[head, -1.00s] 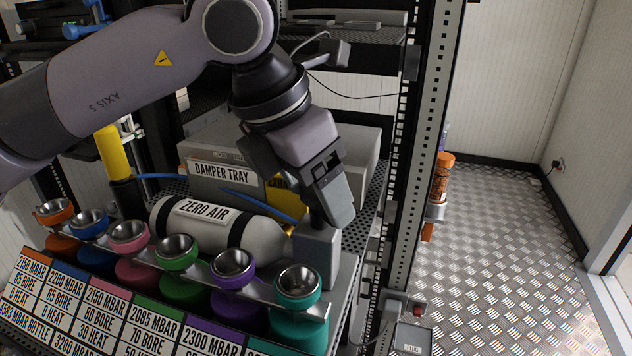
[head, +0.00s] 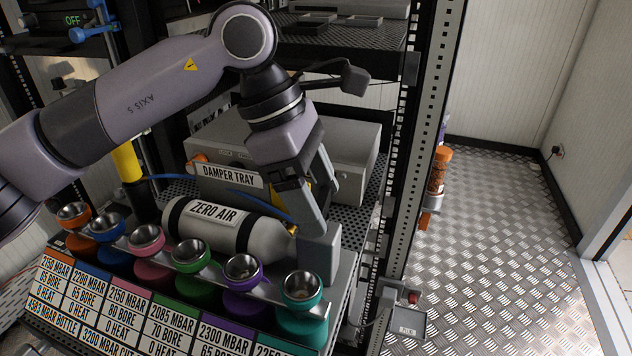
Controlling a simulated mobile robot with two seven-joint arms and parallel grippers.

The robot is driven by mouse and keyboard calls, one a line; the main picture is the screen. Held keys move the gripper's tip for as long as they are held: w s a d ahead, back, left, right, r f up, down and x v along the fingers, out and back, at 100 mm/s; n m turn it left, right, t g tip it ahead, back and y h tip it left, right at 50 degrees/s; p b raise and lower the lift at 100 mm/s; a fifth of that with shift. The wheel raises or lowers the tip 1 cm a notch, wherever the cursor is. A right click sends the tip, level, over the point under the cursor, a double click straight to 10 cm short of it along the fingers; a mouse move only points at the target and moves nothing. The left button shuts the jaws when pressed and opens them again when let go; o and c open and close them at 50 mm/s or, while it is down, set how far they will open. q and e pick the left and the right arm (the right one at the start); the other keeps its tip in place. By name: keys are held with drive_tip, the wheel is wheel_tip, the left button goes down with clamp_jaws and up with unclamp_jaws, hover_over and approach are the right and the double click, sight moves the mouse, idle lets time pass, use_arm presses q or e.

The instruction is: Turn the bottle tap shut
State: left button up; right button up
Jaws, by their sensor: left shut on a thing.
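The grey bottle (head: 215,236), labelled ZERO AIR, lies on its side behind the row of coloured cups. A small brass-coloured piece (head: 292,229) shows at its right end, by the neck. My left gripper (head: 309,232) comes down over this end, fingers pointing down, just above a grey block (head: 320,255). It is shut on the bottle tap, which the fingers mostly hide. I cannot see the tap's angle. My right gripper is not in view.
Coloured cups (head: 302,287) stand in a row in front of the bottle, above a label panel (head: 160,318). The DAMPER TRAY box (head: 228,172) is behind. A black rack post (head: 415,130) stands close on the right.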

use_arm(q)
drive_tip(key=shift+m, duration=0.6)
drive_tip(key=shift+p, duration=0.3)
drive_tip(key=o, duration=1.1)
drive_tip(key=shift+c, duration=0.2)
drive_tip(key=p+v, duration=0.1)
drive_tip(key=v, duration=0.6)
drive_tip(key=shift+w, duration=0.15)
